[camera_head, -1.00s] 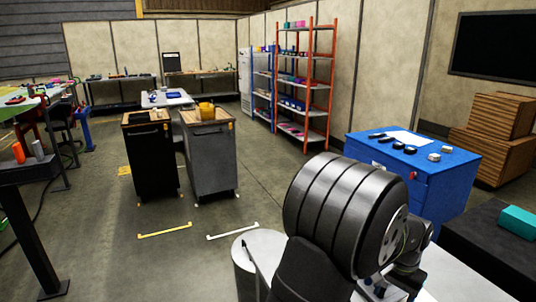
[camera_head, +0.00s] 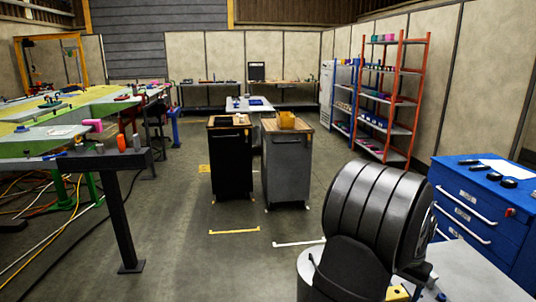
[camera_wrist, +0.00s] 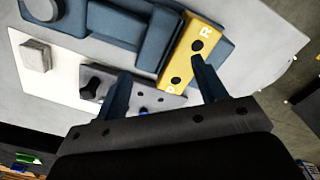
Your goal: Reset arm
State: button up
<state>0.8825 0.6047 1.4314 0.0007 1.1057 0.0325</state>
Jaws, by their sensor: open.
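My gripper (camera_wrist: 163,86) shows in the wrist view with its two dark blue fingers spread apart and nothing held between them. A yellow plate (camera_wrist: 190,50) marked with an "R" and with dark holes lies beyond the fingers, near the right fingertip. I cannot tell whether the fingertip touches it. In the head view, the big black ribbed part of my arm stands at lower right and hides most of what is behind it. My gripper cannot be made out there.
Dark blue fixtures (camera_wrist: 135,25) and a grey metal block (camera_wrist: 35,56) sit on the pale surface below my gripper. In the head view, a blue drawer cabinet (camera_head: 475,205) is at right, a black cart (camera_head: 230,165) and grey cart (camera_head: 287,165) ahead, and a long workbench (camera_head: 80,163) at left.

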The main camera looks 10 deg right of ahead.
jog(key=w+a+f+n, duration=0.2)
jog(key=w+a+n, duration=0.1)
jog(key=w+a, duration=0.7)
jog(key=shift+w+a+f, duration=0.15)
jog(key=shift+a+f, duration=0.15)
jog(key=shift+a, duration=0.55)
